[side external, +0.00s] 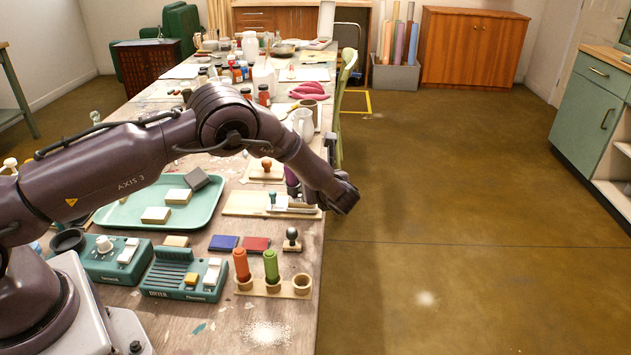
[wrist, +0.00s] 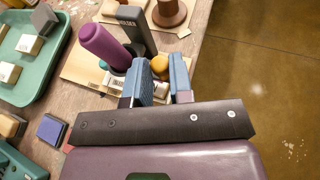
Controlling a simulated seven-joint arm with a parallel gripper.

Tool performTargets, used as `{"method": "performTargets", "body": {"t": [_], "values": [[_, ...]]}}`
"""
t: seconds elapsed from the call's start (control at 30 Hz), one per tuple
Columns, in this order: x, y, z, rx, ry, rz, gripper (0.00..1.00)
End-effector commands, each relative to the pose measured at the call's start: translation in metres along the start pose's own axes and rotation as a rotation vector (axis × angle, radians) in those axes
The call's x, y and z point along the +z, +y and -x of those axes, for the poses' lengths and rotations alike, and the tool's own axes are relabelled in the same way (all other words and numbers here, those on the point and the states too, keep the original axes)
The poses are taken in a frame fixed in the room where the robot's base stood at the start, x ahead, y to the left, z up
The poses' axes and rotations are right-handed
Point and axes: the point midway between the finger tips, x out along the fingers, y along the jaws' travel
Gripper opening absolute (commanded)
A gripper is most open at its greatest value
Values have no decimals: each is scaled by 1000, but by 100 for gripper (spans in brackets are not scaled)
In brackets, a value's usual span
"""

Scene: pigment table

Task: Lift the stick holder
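In the wrist view a dark grey upright block (wrist: 134,24) with white lettering that seems to read "holder" stands on a pale wooden board (wrist: 84,66). A purple stick (wrist: 103,46) leans beside it; I cannot tell if they are joined. My gripper (wrist: 163,78) is at this board, its two blue fingers apart, just on the near side of the block. A yellow-orange knob (wrist: 160,66) shows beyond the gap. I see nothing held. In the side view my wrist hides most of this spot; the board (side external: 243,203) shows beside it.
A wooden stand with round holes (side external: 271,288) holds an orange and a green stick near the front. A green tray (side external: 120,212) with blocks lies left. Stamp pads (side external: 224,243) and a dark-knobbed stamp (side external: 292,238) are nearby. The table's right edge is close to my gripper.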

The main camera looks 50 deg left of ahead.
Motion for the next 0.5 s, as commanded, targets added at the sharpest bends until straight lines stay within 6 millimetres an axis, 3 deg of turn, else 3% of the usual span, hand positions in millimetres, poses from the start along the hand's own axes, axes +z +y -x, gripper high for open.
{"method": "performTargets", "body": {"t": [0.4,0.43,0.5], "values": [[13,0,5,2,-4,1,0],[13,0,5,2,-5,1,23],[13,0,5,2,-5,1,39]]}}
